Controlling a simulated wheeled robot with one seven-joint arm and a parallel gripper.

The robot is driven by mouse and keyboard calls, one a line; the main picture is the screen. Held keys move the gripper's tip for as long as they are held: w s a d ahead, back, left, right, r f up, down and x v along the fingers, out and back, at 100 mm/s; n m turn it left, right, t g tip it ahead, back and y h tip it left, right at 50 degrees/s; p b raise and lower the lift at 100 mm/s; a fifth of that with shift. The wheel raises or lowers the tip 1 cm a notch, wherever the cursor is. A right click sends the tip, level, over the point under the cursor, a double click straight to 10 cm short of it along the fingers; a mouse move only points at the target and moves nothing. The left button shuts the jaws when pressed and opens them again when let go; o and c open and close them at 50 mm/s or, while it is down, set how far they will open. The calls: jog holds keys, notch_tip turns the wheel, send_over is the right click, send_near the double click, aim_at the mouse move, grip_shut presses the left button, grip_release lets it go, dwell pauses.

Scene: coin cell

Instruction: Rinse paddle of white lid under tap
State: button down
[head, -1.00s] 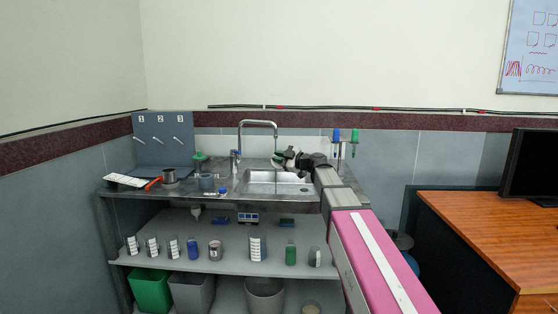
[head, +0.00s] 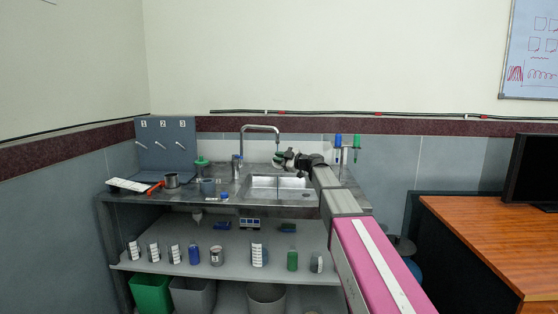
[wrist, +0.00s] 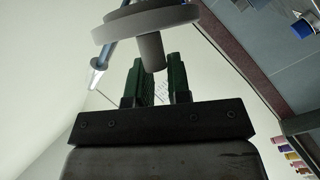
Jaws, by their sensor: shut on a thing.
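My gripper (wrist: 154,72) has green finger pads and is shut on the white lid (wrist: 143,27), a pale disc with a short stem between the pads. The lid's paddle cannot be made out. In the head view my gripper (head: 281,156) is over the sink (head: 272,194), just below the tap spout (head: 277,133). The lid is too small or hidden to tell there. A blue-grey tube, seemingly the tap (wrist: 106,52), passes beside the lid's left edge in the wrist view. I cannot tell whether water runs.
Left of the sink, the counter holds a metal cup (head: 171,181), a grey cup (head: 208,187) and a green-topped item (head: 201,162). A numbered panel (head: 167,143) stands at the back left.

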jog(key=shift+s, duration=0.3)
dwell(0.6)
jog(key=s+d, duration=0.1)
jog(key=s, duration=0.5)
jog(key=shift+s, duration=0.35)
dwell(0.3)
dwell(0.9)
jog(key=s+r, duration=0.3)
jog(key=s, duration=0.3)
jog(key=shift+d, duration=0.4)
